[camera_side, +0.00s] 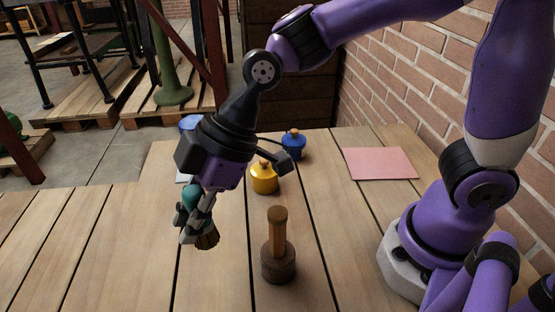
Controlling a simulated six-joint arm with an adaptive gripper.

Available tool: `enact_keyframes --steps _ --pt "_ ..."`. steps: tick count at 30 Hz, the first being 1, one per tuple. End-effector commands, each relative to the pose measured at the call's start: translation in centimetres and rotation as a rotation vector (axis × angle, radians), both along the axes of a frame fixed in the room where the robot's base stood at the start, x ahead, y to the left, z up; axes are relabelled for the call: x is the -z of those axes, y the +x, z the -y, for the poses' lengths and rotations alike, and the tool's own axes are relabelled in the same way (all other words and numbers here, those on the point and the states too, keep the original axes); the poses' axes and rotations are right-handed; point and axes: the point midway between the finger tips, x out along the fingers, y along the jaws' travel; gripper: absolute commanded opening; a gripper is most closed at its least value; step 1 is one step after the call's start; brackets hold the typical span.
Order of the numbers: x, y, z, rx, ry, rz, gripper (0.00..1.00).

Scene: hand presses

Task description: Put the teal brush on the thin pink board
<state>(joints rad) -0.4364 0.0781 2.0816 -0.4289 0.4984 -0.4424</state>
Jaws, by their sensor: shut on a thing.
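The teal brush (207,240) hangs in my gripper (190,228) with its brown bristles pointing down. My gripper is shut on it, and the fingers hide part of its teal body. Gripper and brush are over the left part of the wooden table, seemingly above its surface. The thin pink board (380,163) lies flat at the back right of the table, near the brick wall, with nothing on it. The brush is well to the left of the board.
A dark wooden stamp with an upright handle (278,262) stands at front centre. A yellow pot (264,180) and a blue pot (293,146) stand behind it. A blue thing (190,122) is partly hidden behind my gripper. The table (335,215) is bare between the stamp and board.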

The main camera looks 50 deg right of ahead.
Motion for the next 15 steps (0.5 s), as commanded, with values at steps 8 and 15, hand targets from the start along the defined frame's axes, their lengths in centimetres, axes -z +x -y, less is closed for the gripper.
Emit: enact_keyframes --steps 8,15 --pt "-0.2 0.5 2.1 0.222 -0.001 0.0 0.0" --pt "1.2 4.0 12.0 0.913 0.002 0.004 0.0"
